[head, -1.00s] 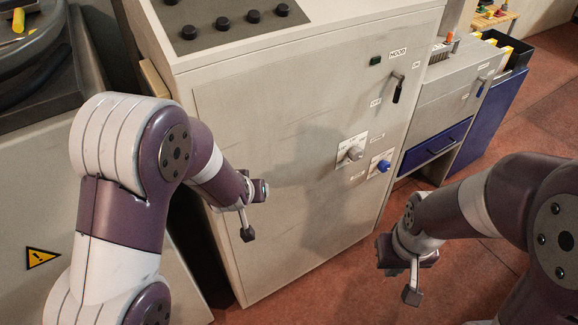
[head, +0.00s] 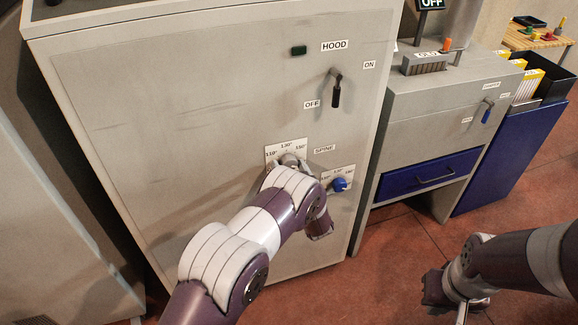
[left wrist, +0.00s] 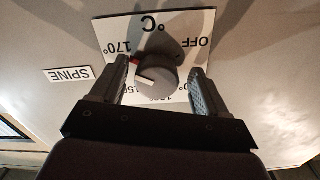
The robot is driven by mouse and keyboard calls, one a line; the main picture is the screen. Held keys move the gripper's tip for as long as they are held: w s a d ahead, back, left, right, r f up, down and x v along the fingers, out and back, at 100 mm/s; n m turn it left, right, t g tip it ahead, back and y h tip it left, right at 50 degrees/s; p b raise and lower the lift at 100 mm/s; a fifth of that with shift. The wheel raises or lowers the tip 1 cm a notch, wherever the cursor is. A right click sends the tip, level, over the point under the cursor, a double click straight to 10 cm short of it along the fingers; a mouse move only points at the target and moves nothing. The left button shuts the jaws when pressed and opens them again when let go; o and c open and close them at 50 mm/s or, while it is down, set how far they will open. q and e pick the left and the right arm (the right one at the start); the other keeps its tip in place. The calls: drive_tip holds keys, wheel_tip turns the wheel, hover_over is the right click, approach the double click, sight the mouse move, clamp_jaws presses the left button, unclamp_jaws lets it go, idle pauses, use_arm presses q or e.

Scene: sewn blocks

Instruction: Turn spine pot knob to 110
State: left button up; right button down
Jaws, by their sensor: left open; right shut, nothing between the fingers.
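The spine pot knob (left wrist: 157,72) is a grey round dial with a white pointer mark, on a white scale plate (left wrist: 120,30) whose print appears upside down in the left wrist view. In the head view the plate (head: 272,150) shows on the grey cabinet front, the knob mostly hidden by my left arm. My left gripper (left wrist: 160,80) is open, its fingers on either side of the knob; whether they touch it I cannot tell. My right gripper (head: 440,290) is shut and empty, low at the right.
A blue knob (head: 339,184) with its own plate sits just right of the spine knob. A hood lever (head: 336,90) is above. A grey unit with a blue drawer (head: 428,174) stands to the right. Red floor (head: 400,260) is clear in front of it.

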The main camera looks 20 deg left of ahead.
use_arm(q)
drive_tip(key=shift+w+a, duration=0.15)
drive_tip(key=shift+w, duration=0.25)
drive_tip(key=shift+c, duration=0.2)
drive_tip(key=c, duration=0.9)
